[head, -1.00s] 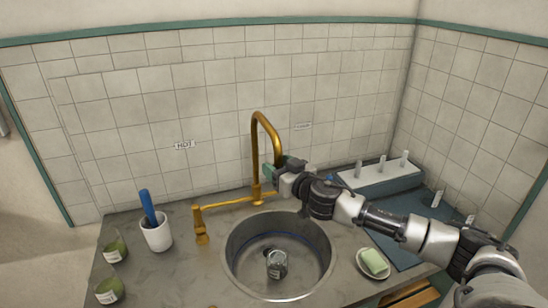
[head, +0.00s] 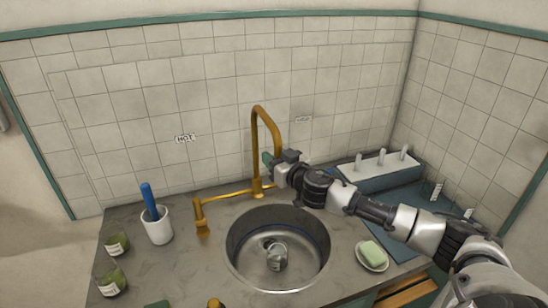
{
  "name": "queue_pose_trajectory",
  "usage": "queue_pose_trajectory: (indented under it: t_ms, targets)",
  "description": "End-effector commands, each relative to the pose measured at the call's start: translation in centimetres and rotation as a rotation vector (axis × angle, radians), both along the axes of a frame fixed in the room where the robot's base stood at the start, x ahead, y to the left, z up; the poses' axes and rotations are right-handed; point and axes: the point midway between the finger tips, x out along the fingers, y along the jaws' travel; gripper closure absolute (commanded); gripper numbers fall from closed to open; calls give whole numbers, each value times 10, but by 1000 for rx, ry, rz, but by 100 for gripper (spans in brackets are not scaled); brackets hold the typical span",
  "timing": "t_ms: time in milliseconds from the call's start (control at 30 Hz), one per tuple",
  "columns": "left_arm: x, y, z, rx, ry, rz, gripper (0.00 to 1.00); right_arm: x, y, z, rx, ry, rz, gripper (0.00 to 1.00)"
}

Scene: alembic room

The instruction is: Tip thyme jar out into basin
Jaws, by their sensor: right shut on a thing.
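My right gripper (head: 274,166) reaches in from the right, behind the basin and close to the brass tap. It is shut on a small green thing (head: 266,159), mostly hidden, perhaps a jar; I cannot read a label. The round steel basin (head: 238,262) is sunk in the counter in front of the gripper. A clear glass jar (head: 276,258) lies tilted on its floor. Two labelled jars with green contents stand on the counter at the left, one farther back (head: 117,245) and one nearer (head: 110,281). I cannot tell which is thyme. My left gripper is out of view.
The brass tap (head: 266,115) rises behind the basin, with a low pipe (head: 225,194) to its left. A white cup (head: 158,228) holds a blue-handled tool. Soap (head: 372,253) sits on a dish at the right. A pegged rack (head: 382,176) stands at the back right.

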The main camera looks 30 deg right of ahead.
Motion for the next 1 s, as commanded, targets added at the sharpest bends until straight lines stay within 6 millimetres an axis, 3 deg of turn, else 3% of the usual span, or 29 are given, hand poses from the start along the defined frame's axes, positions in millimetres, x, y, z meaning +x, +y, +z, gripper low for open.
queue_pose_trajectory:
  t_ms: [267,533,1000]
  targets:
    - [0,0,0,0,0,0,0,2,8,0,3,-1,-33,100]
    - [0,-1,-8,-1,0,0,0,14,40,-3,13,-1,-173,100]
    - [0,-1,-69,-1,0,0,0,54,96,-6,8,2,-495,100]
